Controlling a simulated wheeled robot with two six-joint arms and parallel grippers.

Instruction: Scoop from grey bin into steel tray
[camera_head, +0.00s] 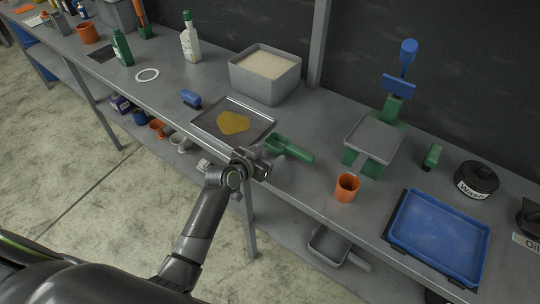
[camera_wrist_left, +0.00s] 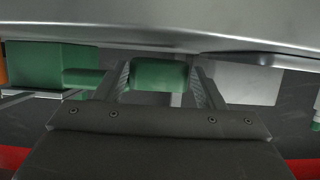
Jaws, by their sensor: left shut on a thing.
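The grey bin (camera_head: 262,90) stands at the back of the bench, filled with pale grainy material (camera_head: 266,65). The flat steel tray (camera_head: 205,122) lies in front of it with a yellow-brown patch (camera_head: 233,122) in its middle. My left gripper (camera_head: 268,160) is at the bench's front edge, right of and in front of the tray, shut on a green scoop (camera_head: 290,147). In the left wrist view the scoop's green grip (camera_wrist_left: 158,75) sits between the fingers. Whether the scoop holds anything is unclear. My right gripper is not in view.
Right of the scoop stand a green container with a grey lid (camera_head: 375,138), an orange cup (camera_head: 347,187) and a blue tray (camera_head: 440,235). A blue brush-like item (camera_head: 190,98) lies left of the steel tray. A white bottle (camera_head: 190,42) stands left of the bin.

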